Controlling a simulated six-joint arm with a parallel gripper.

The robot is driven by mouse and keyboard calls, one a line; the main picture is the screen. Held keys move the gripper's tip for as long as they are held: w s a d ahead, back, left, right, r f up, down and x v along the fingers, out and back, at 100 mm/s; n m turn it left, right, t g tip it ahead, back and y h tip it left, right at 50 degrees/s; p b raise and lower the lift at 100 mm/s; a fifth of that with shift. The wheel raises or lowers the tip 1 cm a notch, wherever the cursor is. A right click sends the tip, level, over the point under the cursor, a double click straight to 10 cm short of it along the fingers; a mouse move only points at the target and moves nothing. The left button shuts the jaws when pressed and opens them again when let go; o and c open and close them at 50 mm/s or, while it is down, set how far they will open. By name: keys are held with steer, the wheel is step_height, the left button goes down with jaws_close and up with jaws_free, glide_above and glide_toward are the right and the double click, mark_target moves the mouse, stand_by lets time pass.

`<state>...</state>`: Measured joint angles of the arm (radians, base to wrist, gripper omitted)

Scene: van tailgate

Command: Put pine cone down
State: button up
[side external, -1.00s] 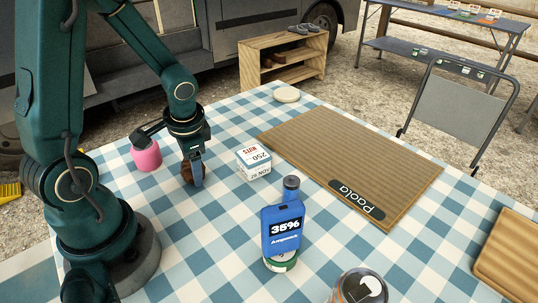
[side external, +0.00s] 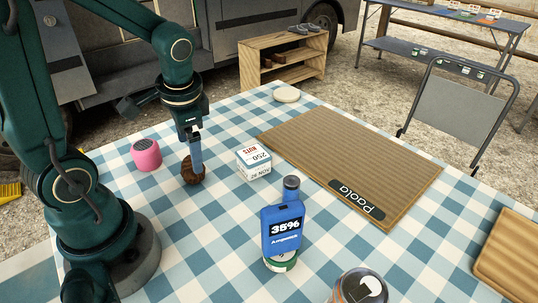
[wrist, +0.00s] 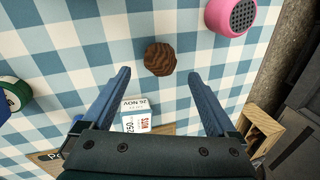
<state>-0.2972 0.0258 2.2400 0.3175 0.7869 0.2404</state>
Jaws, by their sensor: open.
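The brown pine cone (side external: 191,171) rests on the checked tablecloth, between the pink speaker and the white box. In the wrist view the pine cone (wrist: 160,59) lies beyond the fingertips, roughly centred between them, and nothing is held.
A pink speaker (side external: 146,154) stands left of the pine cone, and a white box (side external: 253,161) to its right. Bare cloth lies in front of the pine cone.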

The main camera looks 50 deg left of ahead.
steer(key=s+d+r+n+t+h, duration=0.1)
steer(key=s+d+r+t, duration=0.3)
steer(key=d+r, duration=0.4)
steer(key=d+t+h, duration=0.1)
steer(key=d, duration=0.2)
steer(key=shift+n+h, duration=0.4)
